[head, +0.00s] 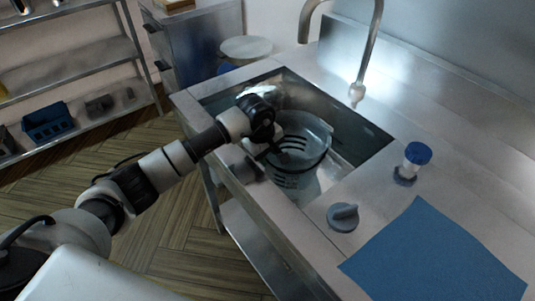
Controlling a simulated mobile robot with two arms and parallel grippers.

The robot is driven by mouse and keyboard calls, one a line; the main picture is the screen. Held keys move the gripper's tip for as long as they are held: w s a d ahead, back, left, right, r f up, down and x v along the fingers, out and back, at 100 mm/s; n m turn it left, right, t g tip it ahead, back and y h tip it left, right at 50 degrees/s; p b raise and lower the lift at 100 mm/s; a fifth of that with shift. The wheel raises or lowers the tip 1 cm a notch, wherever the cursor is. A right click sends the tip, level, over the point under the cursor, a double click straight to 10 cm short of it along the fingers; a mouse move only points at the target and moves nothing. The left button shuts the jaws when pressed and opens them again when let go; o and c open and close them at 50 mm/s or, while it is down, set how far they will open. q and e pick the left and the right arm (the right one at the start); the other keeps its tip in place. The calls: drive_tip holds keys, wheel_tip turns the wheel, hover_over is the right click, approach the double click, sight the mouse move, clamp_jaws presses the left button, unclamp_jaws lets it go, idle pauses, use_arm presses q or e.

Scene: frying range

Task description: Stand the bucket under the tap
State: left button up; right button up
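A clear, see-through bucket (313,150) with dark stripes on its side stands inside the sink basin (378,150). The tap (376,40) arches over from the back of the counter, and its spout end is above the basin's back edge, up and to the right of the bucket. My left gripper (265,153) reaches in from the left and is at the bucket's left side by the rim. Its fingers are small and dark here, so I cannot tell whether they grip the rim. My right gripper is not in view.
A grey knob (343,216), a blue-capped white container (416,157) and a blue mat (435,258) are on the counter right of the sink. A round-topped stool or bin (246,47) stands behind the sink. Shelving (75,65) is at the left; wooden floor lies between.

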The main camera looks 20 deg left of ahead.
use_arm(q)
wheel_tip(320, 180, up, 12)
drive_tip(key=s+a, duration=0.1)
drive_tip(key=shift+s+a+b, duration=0.2)
drive_tip(key=shift+s+b, duration=0.1)
drive_tip(key=shift+s, duration=0.1)
